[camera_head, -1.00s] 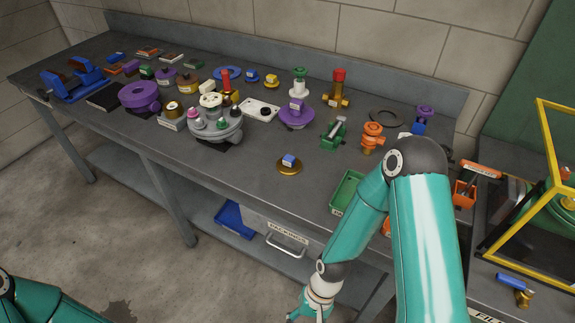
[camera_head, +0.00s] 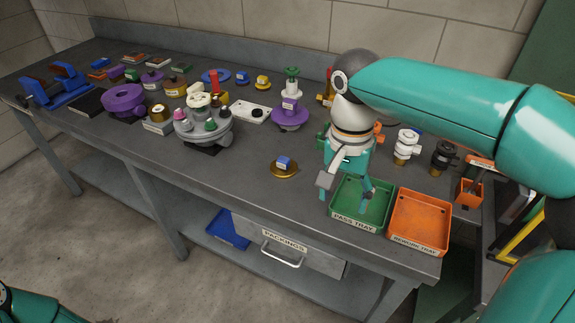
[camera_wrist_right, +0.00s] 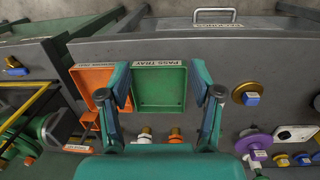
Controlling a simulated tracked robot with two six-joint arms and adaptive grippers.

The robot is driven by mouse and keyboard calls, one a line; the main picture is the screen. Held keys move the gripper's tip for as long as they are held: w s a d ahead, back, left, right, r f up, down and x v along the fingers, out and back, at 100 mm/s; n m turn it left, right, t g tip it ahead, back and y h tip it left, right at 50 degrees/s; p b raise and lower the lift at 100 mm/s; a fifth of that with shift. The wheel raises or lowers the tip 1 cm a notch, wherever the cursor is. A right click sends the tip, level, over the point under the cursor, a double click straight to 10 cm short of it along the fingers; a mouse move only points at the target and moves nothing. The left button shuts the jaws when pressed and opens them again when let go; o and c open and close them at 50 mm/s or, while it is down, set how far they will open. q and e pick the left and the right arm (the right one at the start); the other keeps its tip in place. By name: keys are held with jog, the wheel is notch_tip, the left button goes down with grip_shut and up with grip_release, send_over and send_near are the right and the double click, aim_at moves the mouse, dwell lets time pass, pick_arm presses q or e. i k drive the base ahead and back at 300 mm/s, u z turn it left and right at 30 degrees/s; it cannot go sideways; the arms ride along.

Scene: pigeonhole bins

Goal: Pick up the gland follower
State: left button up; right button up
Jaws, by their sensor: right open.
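A brass round flanged disc with a blue block on top (camera_head: 284,168) lies on the bench left of the green tray. It may be the gland follower, but I cannot read a label on it. It also shows at the right of the right wrist view (camera_wrist_right: 240,90). My right gripper (camera_head: 345,193) is open and empty, pointing down above the green pass tray. In the right wrist view its two fingers (camera_wrist_right: 162,85) are spread either side of that tray, with the disc outside them to the right. My left gripper is out of view; only part of my left arm shows.
The green pass tray (camera_head: 337,216) and orange rework tray (camera_head: 421,247) stand empty at the bench's front edge. A purple flanged part (camera_head: 290,118) and a grey carousel (camera_head: 220,133) stand behind and left of the disc. Bench around the disc is clear.

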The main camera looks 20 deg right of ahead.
aim_at(283, 167)
jog(key=i, duration=0.9)
jog(key=u, duration=0.05)
